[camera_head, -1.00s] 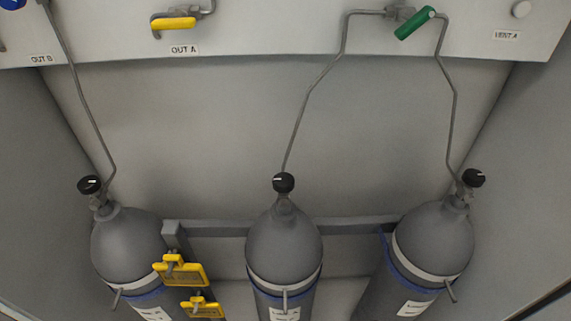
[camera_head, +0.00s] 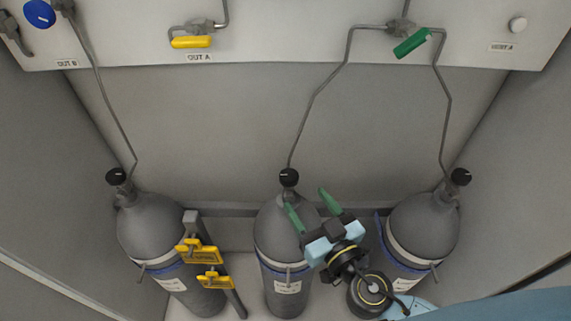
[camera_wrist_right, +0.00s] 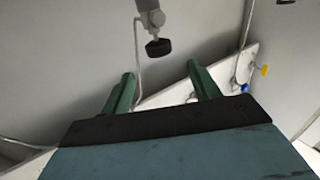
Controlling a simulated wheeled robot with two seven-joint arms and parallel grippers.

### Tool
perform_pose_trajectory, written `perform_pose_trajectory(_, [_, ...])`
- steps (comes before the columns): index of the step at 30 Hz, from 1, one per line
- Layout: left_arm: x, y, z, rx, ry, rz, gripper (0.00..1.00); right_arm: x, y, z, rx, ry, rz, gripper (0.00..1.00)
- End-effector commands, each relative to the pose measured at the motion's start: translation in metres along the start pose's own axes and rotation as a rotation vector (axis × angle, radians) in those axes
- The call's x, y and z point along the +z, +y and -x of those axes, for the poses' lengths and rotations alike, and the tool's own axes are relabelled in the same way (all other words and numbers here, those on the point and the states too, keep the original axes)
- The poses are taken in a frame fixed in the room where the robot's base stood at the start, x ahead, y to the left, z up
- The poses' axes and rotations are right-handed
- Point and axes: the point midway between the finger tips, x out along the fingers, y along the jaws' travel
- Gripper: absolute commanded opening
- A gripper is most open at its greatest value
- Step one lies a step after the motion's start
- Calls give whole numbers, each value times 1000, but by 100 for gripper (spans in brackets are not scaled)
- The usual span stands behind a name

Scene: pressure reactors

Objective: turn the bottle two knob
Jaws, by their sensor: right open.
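Three grey gas bottles with black knobs stand in the cabinet. The middle bottle (camera_head: 268,222) has its black knob (camera_head: 288,177) upright on top, with a small white mark. My right gripper (camera_head: 308,203) is in the head view, just below and to the right of that knob, between the middle and right bottles. Its two green fingers are spread apart, empty, and point up toward the back wall. In the right wrist view, a black knob (camera_wrist_right: 158,47) on a grey valve shows beyond the open fingers (camera_wrist_right: 161,76), apart from them. My left gripper is not in view.
The left bottle (camera_head: 152,232) and right bottle (camera_head: 425,228) stand either side. Yellow clamps (camera_head: 198,251) sit on a bracket by the left bottle. The upper panel holds a yellow handle (camera_head: 191,42), a green handle (camera_head: 411,43) and a blue knob (camera_head: 39,13). Thin pipes run down to the bottles.

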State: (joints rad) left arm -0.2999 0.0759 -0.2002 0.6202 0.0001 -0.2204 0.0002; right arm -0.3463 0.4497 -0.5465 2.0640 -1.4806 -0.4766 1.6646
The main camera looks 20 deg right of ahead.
Motion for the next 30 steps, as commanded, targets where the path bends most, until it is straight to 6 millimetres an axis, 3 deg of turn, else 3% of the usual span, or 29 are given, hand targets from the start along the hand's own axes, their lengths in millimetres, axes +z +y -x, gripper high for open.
perform_pose_trajectory(9, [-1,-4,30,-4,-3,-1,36,-4,0,-66,1,1,1,61])
perform_pose_trajectory(15, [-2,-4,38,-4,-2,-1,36,-2,1,-95,2,0,2,61])
perform_pose_trajectory(21, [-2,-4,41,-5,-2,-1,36,0,0,-108,1,-2,1,61])
perform_pose_trajectory(30, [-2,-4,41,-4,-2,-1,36,0,0,-109,1,-2,0,61])
